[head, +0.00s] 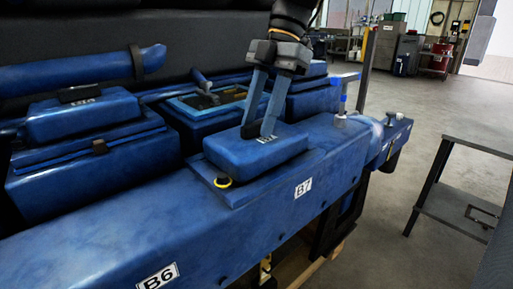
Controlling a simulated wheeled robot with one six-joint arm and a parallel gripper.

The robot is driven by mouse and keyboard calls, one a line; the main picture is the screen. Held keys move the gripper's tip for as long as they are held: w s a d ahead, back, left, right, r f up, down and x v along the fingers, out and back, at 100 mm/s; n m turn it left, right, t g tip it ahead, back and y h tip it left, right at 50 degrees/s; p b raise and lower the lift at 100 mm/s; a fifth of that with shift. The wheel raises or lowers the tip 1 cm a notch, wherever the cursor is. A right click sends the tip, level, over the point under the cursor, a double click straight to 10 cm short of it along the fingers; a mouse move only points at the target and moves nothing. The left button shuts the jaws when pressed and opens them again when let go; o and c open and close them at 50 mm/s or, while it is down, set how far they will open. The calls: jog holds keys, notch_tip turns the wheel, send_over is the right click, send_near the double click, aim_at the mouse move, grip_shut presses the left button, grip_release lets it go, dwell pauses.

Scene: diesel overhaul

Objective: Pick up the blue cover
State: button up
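The blue cover (235,149) is a rounded box-shaped lid with a small labelled handle on top. It sits on the flat blue ledge of the engine (240,222), above the B7 label. My gripper (260,133) points down onto the cover's top, its two fingers a little apart with the tips at the handle. The fingers partly hide the handle, so I cannot tell whether they press on it. No gap shows under the cover.
An open compartment (190,107) with parts inside lies behind the cover. Another blue cover (60,122) is mounted at left. A blue T-shaped fitting (343,84) stands at right. A dark table (463,210) stands on the floor.

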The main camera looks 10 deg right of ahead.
jog(key=shift+r, duration=0.1)
grip_shut()
